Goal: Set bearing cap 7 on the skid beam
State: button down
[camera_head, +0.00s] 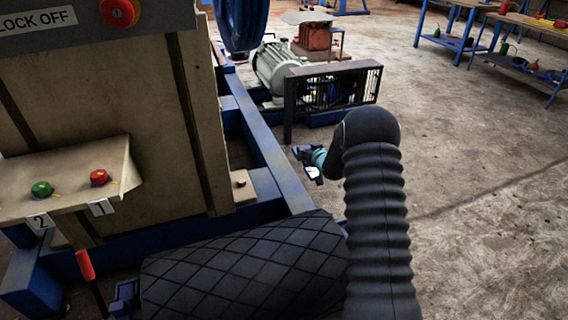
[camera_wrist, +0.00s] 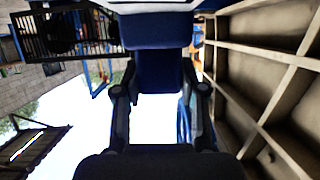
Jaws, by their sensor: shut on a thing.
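My gripper (camera_wrist: 159,88) is shut on a dark blue block, which I take to be bearing cap 7 (camera_wrist: 158,66); no number is readable on it. In the wrist view the cap sits between both black fingers. In the head view my gripper (camera_head: 311,164) is small and partly hidden behind my dark arm. It is to the right of the long blue skid beam (camera_head: 262,146), at the crusher's side. I cannot tell its height above the beam, and contact with it does not show.
A grey motor (camera_head: 275,70) and a black belt guard (camera_head: 335,88) stand beyond my gripper. A ledge (camera_head: 70,180) at left carries red and green knobs with tags 1 and 2. Ribbed crusher panels (camera_wrist: 270,90) fill the wrist view's right. Open concrete floor (camera_head: 480,190) lies to the right.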

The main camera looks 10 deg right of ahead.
jog(key=shift+w+a+f+b, duration=0.2)
jog(key=shift+w+a+f, duration=0.4)
jog(key=shift+a+f, duration=0.75)
jog(key=shift+w+a+f+b, duration=0.25)
jog(key=shift+w+a+f, duration=0.35)
jog(key=shift+a+f, duration=0.7)
jog(key=shift+w+a+f+b, duration=0.2)
jog(key=shift+w+a+f, duration=0.4)
jog(key=shift+a+f, duration=0.75)
jog(key=shift+d+f, duration=0.35)
jog(key=shift+f, duration=0.1)
jog(key=c, duration=0.7)
grip_release()
jog(key=shift+f, duration=0.1)
jog(key=shift+o, duration=0.2)
